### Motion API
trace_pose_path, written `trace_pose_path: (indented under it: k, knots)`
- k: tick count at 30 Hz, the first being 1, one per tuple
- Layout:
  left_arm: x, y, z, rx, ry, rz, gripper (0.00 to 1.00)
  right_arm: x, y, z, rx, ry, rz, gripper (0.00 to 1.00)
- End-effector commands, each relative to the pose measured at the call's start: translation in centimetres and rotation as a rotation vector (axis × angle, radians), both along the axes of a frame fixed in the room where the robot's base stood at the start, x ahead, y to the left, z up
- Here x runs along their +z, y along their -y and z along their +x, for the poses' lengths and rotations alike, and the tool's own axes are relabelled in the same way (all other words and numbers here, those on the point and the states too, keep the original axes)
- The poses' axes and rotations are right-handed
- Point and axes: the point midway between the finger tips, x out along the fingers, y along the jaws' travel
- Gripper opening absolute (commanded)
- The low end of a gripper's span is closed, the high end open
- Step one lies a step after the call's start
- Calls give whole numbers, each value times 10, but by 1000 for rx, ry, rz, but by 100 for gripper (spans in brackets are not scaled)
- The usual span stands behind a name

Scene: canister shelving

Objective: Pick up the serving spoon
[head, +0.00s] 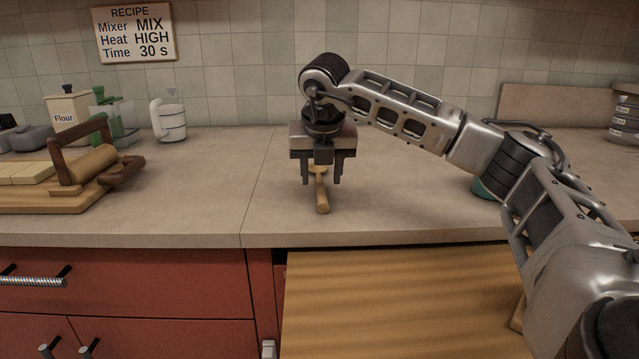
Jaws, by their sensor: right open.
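The serving spoon (321,194) lies on the counter near its front edge, its light wooden handle pointing towards me. Its far end is partly hidden under my right gripper. My right gripper (322,181) points down over the spoon with its fingers apart, one on each side of it. The jaws are open and not closed on the spoon. Whether the fingertips touch the counter, I cannot tell. My left gripper is not in view.
A wooden board (30,200) with a rolling pin (90,165) is at the left. A teal object (484,188) is partly hidden behind my right arm. The counter left of the spoon is clear.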

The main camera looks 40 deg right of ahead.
Motion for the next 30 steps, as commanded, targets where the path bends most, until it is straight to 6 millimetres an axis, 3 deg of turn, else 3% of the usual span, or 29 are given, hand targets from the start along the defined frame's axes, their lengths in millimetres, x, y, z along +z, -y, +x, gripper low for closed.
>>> trace_pose_path:
  k: [4, 12, 17, 18, 30]
  knots:
    - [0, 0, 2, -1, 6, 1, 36, -16, 4, 5, -1, -1, 0, 44]
    - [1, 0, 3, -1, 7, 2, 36, -19, 5, 6, -1, 0, 0, 44]
    - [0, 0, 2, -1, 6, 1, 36, -18, 5, 6, -1, 0, 0, 2]
    - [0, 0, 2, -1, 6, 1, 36, -18, 5, 6, -1, 0, 0, 0]
    - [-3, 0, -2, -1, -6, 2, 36, -13, 5, 6, 0, 2, 1, 0]
